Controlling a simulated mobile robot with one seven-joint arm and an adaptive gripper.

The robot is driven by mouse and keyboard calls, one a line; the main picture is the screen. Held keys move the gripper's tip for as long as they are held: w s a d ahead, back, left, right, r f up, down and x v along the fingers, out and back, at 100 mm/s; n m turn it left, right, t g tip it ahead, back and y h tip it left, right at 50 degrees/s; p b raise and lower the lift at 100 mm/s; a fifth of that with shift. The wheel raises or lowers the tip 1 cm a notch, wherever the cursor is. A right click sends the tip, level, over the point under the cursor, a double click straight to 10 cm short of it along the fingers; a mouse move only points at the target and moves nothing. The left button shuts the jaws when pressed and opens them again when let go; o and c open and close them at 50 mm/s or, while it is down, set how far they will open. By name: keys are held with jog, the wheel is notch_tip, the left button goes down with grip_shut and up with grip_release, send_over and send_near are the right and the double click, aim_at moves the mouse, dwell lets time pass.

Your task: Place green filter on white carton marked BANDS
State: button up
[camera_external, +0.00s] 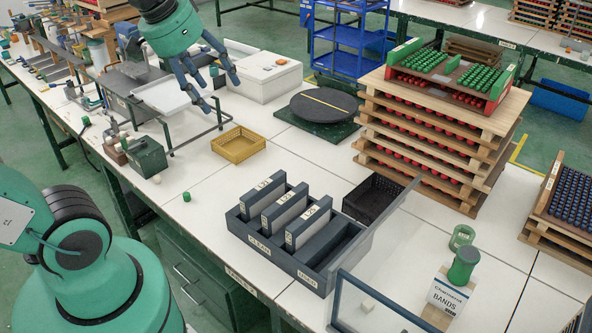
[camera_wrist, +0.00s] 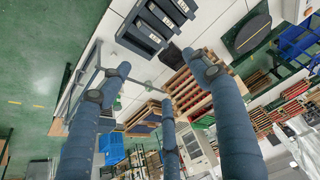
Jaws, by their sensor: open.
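The white carton marked BANDS (camera_external: 446,299) stands at the front right of the table in the external view. A green cylinder, seemingly the green filter (camera_external: 463,267), appears to rest upright on the carton's top; its exact contact is hard to see. A second green, cup-like piece (camera_external: 462,238) stands just behind, apart from the carton. My gripper (camera_external: 208,92) is high over the far left part of the table, far from the carton, with its fingers spread and nothing between them. The wrist view shows the spread fingers (camera_wrist: 160,82); I cannot make out filter or carton there.
A dark rack with upright binders (camera_external: 284,220) and a clear upright panel (camera_external: 378,235) stand left of the carton. Tall stacked wooden trays (camera_external: 430,135) rise behind it. A black turntable (camera_external: 324,105), white box (camera_external: 264,78) and wooden tray (camera_external: 238,145) lie near my gripper.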

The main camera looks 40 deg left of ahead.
jog(key=s+a+f+n, duration=0.1)
jog(key=s+a+f, duration=0.1)
jog(key=s, duration=0.3)
jog(key=shift+s+a+f+t, duration=0.15)
jog(key=shift+s+a+t, duration=0.15)
jog(key=shift+a, duration=0.1)
notch_tip(320, 180, down, 9)
jog(key=b, duration=0.9)
